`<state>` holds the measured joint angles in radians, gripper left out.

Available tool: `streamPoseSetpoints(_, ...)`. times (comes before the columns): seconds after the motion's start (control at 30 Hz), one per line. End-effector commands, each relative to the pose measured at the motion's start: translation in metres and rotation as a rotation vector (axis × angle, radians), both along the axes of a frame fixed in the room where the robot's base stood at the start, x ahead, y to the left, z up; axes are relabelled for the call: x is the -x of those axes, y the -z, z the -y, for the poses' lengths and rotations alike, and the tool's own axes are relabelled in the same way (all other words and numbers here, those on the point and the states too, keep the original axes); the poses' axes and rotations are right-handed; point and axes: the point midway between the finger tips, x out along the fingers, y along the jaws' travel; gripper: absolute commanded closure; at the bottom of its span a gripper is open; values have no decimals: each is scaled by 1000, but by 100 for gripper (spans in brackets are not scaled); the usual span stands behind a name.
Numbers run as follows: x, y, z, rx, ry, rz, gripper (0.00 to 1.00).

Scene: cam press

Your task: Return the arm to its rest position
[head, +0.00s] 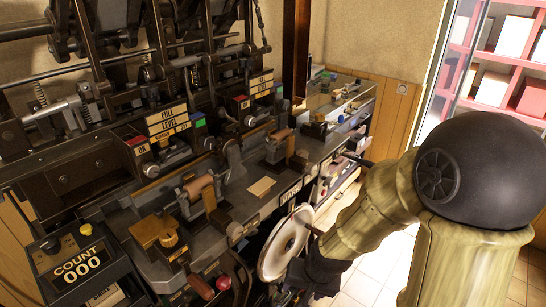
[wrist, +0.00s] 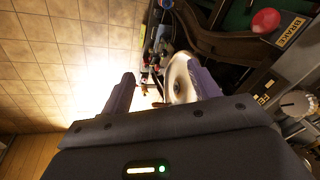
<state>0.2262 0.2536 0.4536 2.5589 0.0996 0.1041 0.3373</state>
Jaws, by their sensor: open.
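My arm (head: 365,215) reaches in from the right in the head view, with pale wood-like links and a large black round joint. Its dark end sits low beside a white handwheel (head: 283,246) on the press front. The fingers cannot be made out clearly there. In the wrist view my gripper (wrist: 165,76) has its two dark fingers apart. The white handwheel (wrist: 179,75) shows beyond them, partly covered by the right finger. I see nothing held between the fingers. I cannot tell whether a finger touches the wheel.
The cam press bench (head: 130,240) fills the left, with levers and labelled blocks. A red knob (wrist: 266,20) by a BRAKE label sits close by at upper right of the wrist view. Tiled floor (head: 375,280) lies open beside the bench.

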Motion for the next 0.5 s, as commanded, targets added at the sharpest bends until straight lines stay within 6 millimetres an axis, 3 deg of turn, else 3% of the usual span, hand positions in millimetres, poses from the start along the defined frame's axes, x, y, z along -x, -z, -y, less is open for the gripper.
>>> streamPoseSetpoints(0.03, 1, -14, 12, 43, -33, 15, 39)
streamPoseSetpoints(0.3, 16, -66, 69, 196, -179, 34, 39)
streamPoseSetpoints(0.5, 22, -76, 82, 220, -212, 31, 39)
